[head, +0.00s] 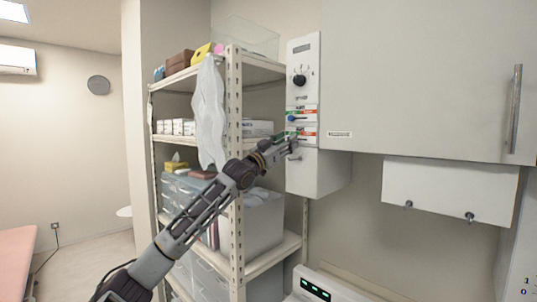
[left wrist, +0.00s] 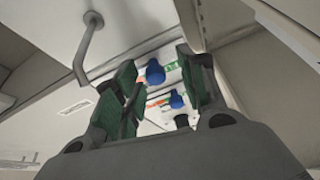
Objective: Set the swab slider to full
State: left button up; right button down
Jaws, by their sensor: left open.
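A white control panel (head: 304,62) on the wall unit carries a black dial and two sliders with red and green labels. The upper slider's blue knob (head: 291,118) is at the left of its track; the lower slider (head: 304,134) is partly behind my left gripper. The labels are too small to read, so I cannot tell which is the swab slider. My left gripper (head: 290,146) is open in front of the panel's lower part. In the left wrist view, one blue knob (left wrist: 154,74) shows between the fingers and another blue knob (left wrist: 176,101) lies beside it; contact is unclear.
A metal shelf (head: 234,170) with boxes and a hanging white bag stands left of the panel, close to my arm. A grey cabinet (head: 420,80) is to the right, with a white box with two hooks (head: 450,188) below it. A bent metal rod (left wrist: 88,45) is near the fingers.

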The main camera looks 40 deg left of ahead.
pick_arm(q)
jog(key=v, duration=1.1)
jog(key=shift+s+f, duration=0.15)
jog(key=shift+s, duration=0.15)
dwell(1.7)
jog(key=shift+a, duration=0.1)
dwell(0.5)
jog(key=shift+f, duration=0.1)
